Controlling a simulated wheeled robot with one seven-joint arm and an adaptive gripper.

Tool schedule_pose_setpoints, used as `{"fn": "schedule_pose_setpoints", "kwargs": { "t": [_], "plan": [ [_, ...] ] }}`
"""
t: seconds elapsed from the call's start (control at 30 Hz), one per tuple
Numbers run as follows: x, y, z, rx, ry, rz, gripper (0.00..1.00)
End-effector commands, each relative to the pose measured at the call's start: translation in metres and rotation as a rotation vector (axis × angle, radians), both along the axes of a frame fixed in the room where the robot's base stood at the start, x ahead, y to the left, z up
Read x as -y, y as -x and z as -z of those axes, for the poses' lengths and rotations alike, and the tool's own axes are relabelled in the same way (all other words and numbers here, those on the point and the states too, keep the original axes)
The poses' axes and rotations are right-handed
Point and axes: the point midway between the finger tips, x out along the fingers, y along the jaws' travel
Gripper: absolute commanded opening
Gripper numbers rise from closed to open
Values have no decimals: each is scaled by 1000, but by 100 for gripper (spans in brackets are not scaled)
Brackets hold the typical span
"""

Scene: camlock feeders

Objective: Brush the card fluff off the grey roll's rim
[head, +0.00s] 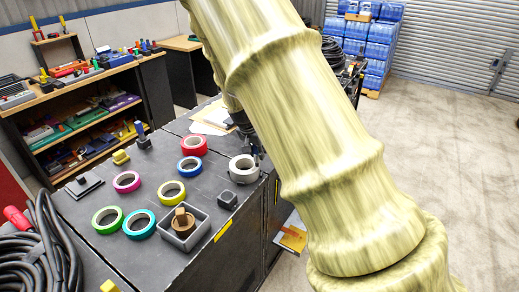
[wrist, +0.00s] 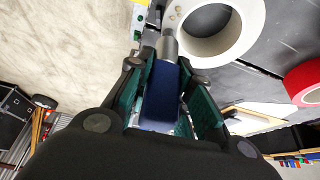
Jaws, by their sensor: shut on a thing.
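The grey roll (head: 243,168) lies flat near the right edge of the dark bench top. It fills the upper part of the wrist view (wrist: 238,42), looking pale grey to white. Small tan specks, seemingly the card fluff (wrist: 177,12), sit on its rim. My gripper (wrist: 165,75) is shut on a brush with a blue handle (wrist: 161,98) and a grey metal neck. The brush's far end points at the rim beside the specks; I cannot tell whether it touches. In the head view my arm partly hides my gripper (head: 247,128), just behind the roll.
Red (head: 194,146), blue, yellow, pink, green and cyan rolls lie left of the grey roll. A small dark block (head: 227,200) and a grey tray (head: 202,224) with a brown piece stand in front. A coiled black cable (head: 38,245) is at the lower left.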

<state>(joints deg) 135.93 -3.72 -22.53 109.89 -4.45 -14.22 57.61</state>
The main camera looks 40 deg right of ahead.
Motion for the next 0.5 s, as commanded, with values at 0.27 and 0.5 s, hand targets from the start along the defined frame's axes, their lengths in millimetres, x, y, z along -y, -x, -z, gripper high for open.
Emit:
{"fn": "schedule_pose_setpoints", "kwargs": {
  "t": [0.27,0.5],
  "plan": [
    [-25,11,0,-2,0,-2,0],
    [-32,15,1,-2,0,-1,0]
  ]
}}
